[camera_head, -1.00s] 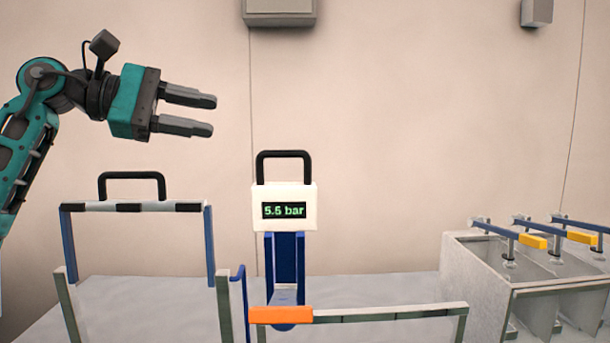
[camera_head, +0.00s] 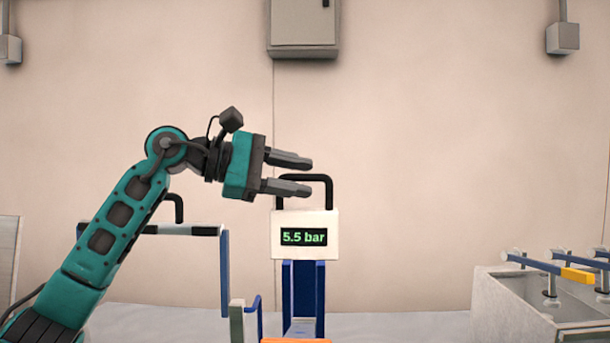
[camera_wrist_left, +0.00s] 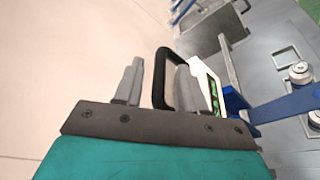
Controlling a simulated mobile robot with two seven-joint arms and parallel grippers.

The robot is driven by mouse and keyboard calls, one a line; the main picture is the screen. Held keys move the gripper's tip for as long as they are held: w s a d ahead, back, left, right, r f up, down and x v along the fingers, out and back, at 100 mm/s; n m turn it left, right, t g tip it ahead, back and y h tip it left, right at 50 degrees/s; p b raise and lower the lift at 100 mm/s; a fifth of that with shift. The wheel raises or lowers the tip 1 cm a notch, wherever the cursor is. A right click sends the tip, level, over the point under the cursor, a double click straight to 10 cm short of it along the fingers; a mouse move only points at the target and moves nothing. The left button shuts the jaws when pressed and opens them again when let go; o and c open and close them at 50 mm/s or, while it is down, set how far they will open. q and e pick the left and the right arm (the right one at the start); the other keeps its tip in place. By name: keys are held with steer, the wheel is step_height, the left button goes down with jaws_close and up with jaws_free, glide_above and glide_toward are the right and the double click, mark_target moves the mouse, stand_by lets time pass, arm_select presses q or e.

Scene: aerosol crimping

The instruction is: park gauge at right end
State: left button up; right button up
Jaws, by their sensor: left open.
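The gauge (camera_head: 285,222) is a white box reading "5.5 bar" with a black loop handle (camera_head: 331,195) on top, upright above a blue bracket (camera_head: 303,285). My left gripper (camera_head: 309,176) is open at the handle, its upper finger above the top bar and its lower finger level with the loop's opening. In the left wrist view, the handle (camera_wrist_left: 160,75) shows between the two fingers (camera_wrist_left: 158,85), and one finger overlaps the loop. I cannot tell whether they touch. The gauge box (camera_wrist_left: 203,85) lies just beyond. My right gripper is out of view.
A grey multi-bay holder (camera_head: 510,310) with blue levers and a yellow grip (camera_head: 578,276) stands at the right. A blue-sided frame with a black handle (camera_head: 179,208) is behind my left arm. An orange piece (camera_head: 297,341) sits at the bottom edge. The space right of the gauge is clear.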

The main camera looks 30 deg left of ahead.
arm_select(q)
steer(key=shift+x, duration=0.95)
steer(key=shift+a, duration=0.1)
jaws_close()
steer(key=shift+r, duration=0.1)
